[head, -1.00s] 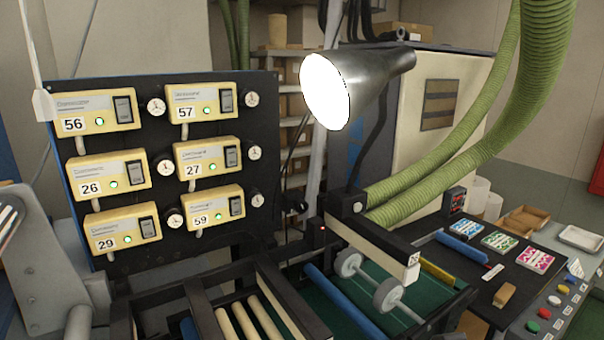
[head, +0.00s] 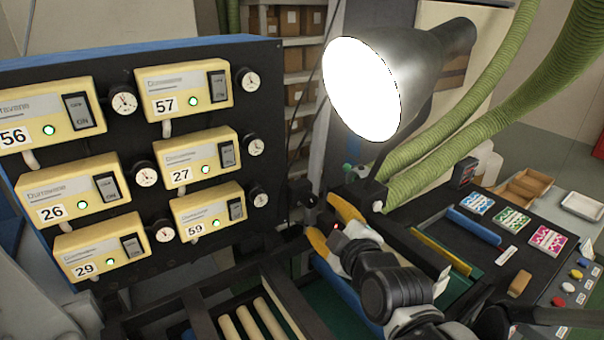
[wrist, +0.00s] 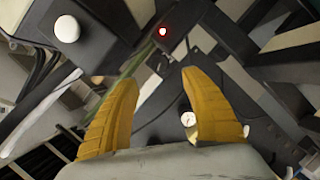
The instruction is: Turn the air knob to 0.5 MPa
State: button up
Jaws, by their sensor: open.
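My gripper (head: 328,226) is in the lower middle of the head view, its yellow fingers open and spread beside the lamp's base. In the wrist view my gripper (wrist: 160,80) shows both yellow fingers apart with nothing held. A small black knob (head: 309,201) stands just beyond the fingers in the head view; I cannot tell for certain that it is the air knob. A small white dial (wrist: 188,118) shows near the right finger in the wrist view, too small to read.
A black panel with several yellow control boxes (head: 202,161) and small gauges (head: 248,81) stands at left. A lit lamp (head: 362,90) hangs above my gripper. Green hoses (head: 452,140) run behind at right. A red light (wrist: 163,31) glows in the wrist view.

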aim_at(311, 202)
jog(key=x, duration=1)
jog(key=shift+w+a, duration=0.1)
jog(key=shift+a, duration=0.05)
jog(key=c, duration=1.2)
